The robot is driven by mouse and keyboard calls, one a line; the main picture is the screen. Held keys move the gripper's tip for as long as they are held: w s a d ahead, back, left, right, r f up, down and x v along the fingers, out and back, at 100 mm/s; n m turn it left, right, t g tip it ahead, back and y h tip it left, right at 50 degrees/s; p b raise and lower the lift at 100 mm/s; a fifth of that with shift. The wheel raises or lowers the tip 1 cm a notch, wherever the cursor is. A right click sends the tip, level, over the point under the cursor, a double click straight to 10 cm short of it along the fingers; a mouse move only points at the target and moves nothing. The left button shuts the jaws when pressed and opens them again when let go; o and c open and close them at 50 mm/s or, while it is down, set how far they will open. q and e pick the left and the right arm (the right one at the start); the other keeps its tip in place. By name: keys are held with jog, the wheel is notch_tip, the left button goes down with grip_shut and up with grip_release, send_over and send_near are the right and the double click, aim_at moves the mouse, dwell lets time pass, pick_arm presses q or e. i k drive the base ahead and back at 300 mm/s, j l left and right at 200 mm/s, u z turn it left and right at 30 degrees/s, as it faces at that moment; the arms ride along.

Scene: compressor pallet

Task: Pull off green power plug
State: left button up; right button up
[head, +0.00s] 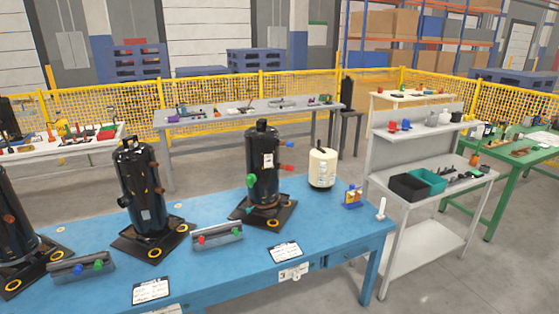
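A tall black compressor (264,160) stands upright on a dark base plate on the blue table (215,267). A small green piece (250,181) shows at its lower left side, and it looks like the green power plug. A red piece (287,168) and a blue piece (290,145) stick out on the compressor's right side. Another black compressor (139,185) stands to its left. A third (18,235) is cut off by the left edge. Neither of my grippers is in view.
A grey holder with a red and a green knob (217,234) lies in front of the compressors. A similar holder (82,268) lies at the left. A cream canister (321,168) stands right of the compressor. A grey shelf with bins (408,186) stands beyond the table's right end.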

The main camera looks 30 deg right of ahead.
aim_at(250, 179)
jog(key=i+l, duration=0.15)
jog(key=l, duration=0.35)
jog(key=i+l, duration=0.15)
jog(key=l, duration=0.3)
jog(key=i+l, duration=0.15)
jog(key=l, duration=0.35)
jog(key=i+l, duration=0.1)
jog(key=l, duration=0.35)
jog(key=i+l+z, duration=0.1)
jog(key=l, duration=0.4)
jog(key=i+l, duration=0.2)
jog(key=l, duration=0.25)
jog(key=i+l, duration=0.2)
jog(key=l, duration=0.3)
jog(key=i+l, duration=0.15)
jog(key=l, duration=0.3)
